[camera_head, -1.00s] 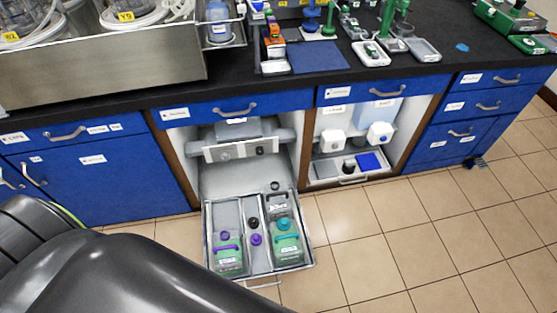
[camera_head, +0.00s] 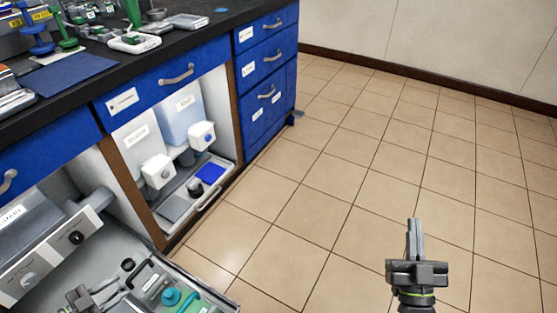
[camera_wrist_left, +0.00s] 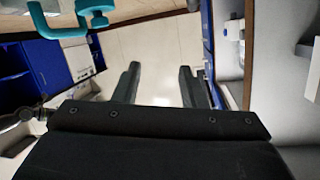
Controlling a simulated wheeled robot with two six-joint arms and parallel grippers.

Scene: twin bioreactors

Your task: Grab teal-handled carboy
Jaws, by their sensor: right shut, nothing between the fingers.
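The teal-handled carboy (camera_head: 172,297) is at the bottom left of the head view, partly cut off by the frame edge. Its teal cap and handle show inside the pulled-out drawer. In the left wrist view its teal handle (camera_wrist_left: 63,31) is at the top left, off to one side of the fingers. My left gripper (camera_head: 86,296) is left of the carboy in the head view. In the left wrist view its two fingers (camera_wrist_left: 160,72) are apart with nothing between them. My right gripper (camera_head: 414,238) is shut and empty, over the floor at lower right.
The pulled-out drawer (camera_head: 212,292) runs along the bottom left. Blue drawers (camera_head: 262,62) stand beyond. The tiled floor (camera_head: 350,170) on the right is clear.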

